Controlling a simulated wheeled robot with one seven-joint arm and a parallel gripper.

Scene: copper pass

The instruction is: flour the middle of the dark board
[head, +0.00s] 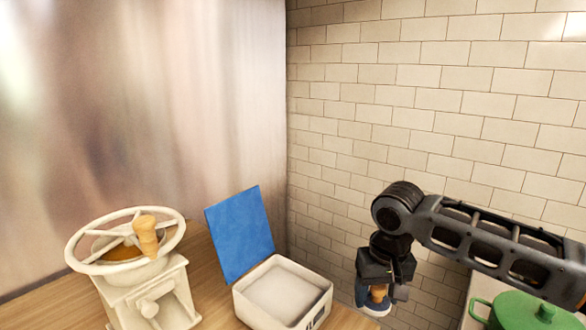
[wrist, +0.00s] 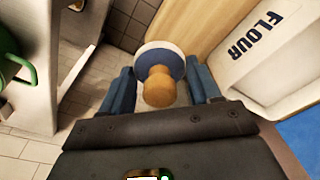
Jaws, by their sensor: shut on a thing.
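My gripper (head: 377,284) hangs in front of the tiled wall, to the right of the flour box. In the wrist view my gripper (wrist: 163,84) has its blue fingers on either side of a tool with a round wooden knob (wrist: 158,88) and is shut on it. The tool has a blue and white round body (wrist: 160,56); its underside is hidden. The white flour box (head: 257,313) stands open on the wooden counter, with pale flour (head: 281,287) inside. Its label reads FLOUR in the wrist view (wrist: 254,36). The dark board is not in view.
The blue lid (head: 240,234) of the box stands raised behind it. A cream hand-wheel mill (head: 150,290) stands at the left on the wooden counter (head: 213,310). A green lidded pot (head: 525,312) is at the lower right, below my arm.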

